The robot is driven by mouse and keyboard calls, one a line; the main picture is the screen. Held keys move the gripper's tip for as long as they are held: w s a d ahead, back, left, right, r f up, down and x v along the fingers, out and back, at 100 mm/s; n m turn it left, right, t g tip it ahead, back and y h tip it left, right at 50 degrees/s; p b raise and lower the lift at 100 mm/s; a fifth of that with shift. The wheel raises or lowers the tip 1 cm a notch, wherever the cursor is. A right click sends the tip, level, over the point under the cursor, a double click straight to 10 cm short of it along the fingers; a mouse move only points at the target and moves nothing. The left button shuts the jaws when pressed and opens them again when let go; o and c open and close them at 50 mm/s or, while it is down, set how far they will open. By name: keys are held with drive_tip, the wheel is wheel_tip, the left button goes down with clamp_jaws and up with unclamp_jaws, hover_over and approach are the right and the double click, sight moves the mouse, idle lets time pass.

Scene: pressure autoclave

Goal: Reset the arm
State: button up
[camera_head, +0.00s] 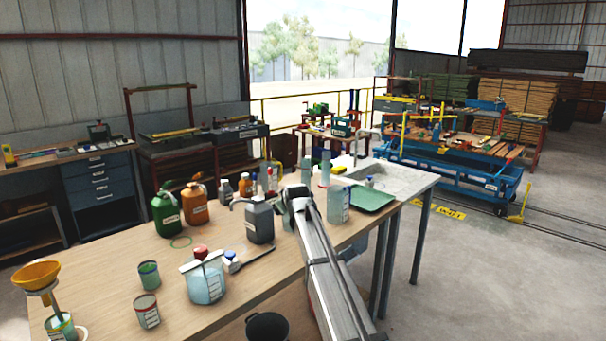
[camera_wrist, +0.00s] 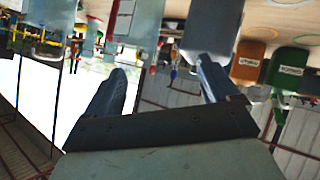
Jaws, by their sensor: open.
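My arm reaches in from the bottom of the head view over the right part of the wooden workbench (camera_head: 110,275). Its end with my gripper (camera_head: 297,197) is beside the grey jug (camera_head: 260,222), near the clear labelled beaker (camera_head: 338,203). The fingers are hard to make out there. In the wrist view, which looks upside down, my gripper (camera_wrist: 160,66) has its two dark fingers wide apart with nothing held between them. The orange jug (camera_wrist: 247,62) and green jug (camera_wrist: 287,66) show beyond the right finger.
The bench holds several vessels: a green jug (camera_head: 167,213), an orange jug (camera_head: 195,206), a jar with a red-topped lid (camera_head: 205,283) and a yellow funnel (camera_head: 36,275). A green tray (camera_head: 370,198) lies to the right, by a sink (camera_head: 385,180). Open floor (camera_head: 480,280) lies at right.

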drive_tip(key=w+d+f+n+t+h, duration=0.1)
drive_tip(key=w+d+f+n+t, duration=0.3)
drive_tip(key=d, duration=0.8)
drive_tip(key=s+d+f+t+h, duration=0.1)
drive_tip(key=d+f+t, duration=0.2)
drive_tip(key=d+f, duration=0.55)
drive_tip(key=s+d+f+m+g, duration=0.15)
drive_tip(key=s+f, duration=0.25)
drive_tip(key=f, duration=0.4)
drive_tip(key=s+d+f+m+g+h, duration=0.1)
drive_tip(key=s+d+f+g, duration=0.2)
drive_tip(key=f, duration=0.5)
drive_tip(key=s+d+f+m+g, duration=0.1)
drive_tip(key=s+f+g, duration=0.1)
drive_tip(key=s+f, duration=0.5)
drive_tip(key=s+a+f+m+g, duration=0.3)
drive_tip(key=s+f+g, duration=0.6)
drive_tip(key=s+f, duration=1.55)
drive_tip(key=s+f+m+g, duration=0.1)
drive_tip(key=s+g, duration=0.3)
drive_tip(key=s, duration=1.4)
drive_tip(key=s+f+m+g, duration=0.2)
drive_tip(key=s+m+g, duration=0.2)
drive_tip(key=s, duration=1.4)
drive_tip(key=shift+a+g+y, duration=0.3)
drive_tip(key=shift+g, duration=0.35)
